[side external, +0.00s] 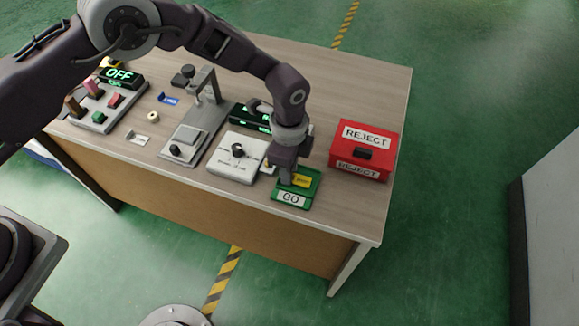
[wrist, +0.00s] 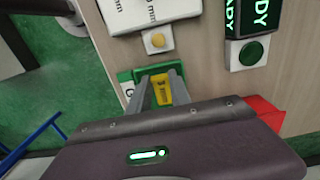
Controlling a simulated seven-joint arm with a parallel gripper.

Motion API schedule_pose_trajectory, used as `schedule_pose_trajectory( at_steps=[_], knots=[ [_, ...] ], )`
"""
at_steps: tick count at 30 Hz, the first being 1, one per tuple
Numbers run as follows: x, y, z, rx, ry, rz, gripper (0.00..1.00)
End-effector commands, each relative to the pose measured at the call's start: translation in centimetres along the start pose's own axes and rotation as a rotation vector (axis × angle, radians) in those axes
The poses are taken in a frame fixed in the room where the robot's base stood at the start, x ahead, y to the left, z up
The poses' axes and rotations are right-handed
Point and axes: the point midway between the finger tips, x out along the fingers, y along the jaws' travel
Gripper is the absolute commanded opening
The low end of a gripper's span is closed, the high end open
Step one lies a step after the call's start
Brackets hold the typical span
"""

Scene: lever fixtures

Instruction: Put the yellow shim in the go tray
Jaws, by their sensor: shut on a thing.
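The yellow shim (side external: 301,181) is at the green go tray (side external: 292,199), which carries a white GO label on its front. In the wrist view the shim (wrist: 162,90) lies between the two fingers of my gripper (wrist: 160,82), with dark print on it. My gripper (side external: 286,180) is shut on the shim, low over the tray. The tray's green rim (wrist: 150,71) shows behind the fingers. I cannot tell whether the shim touches the tray floor. Part of the shim and tray is hidden by my gripper.
A red REJECT box (side external: 365,150) stands right of the tray. A white block with a black knob (side external: 237,151) is to the left. A grey lever fixture (side external: 190,130) and a switch panel (side external: 98,108) stand farther left. The table's front edge is close to the tray.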

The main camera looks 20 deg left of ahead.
Motion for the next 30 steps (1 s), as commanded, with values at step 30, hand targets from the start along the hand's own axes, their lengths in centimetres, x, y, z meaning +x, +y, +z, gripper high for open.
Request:
schedule_pose_trajectory(
  at_steps=[30],
  knots=[
    [-9.0, -0.1, -0.1, 0.001, 0.003, -0.004, 0.33]
  ],
)
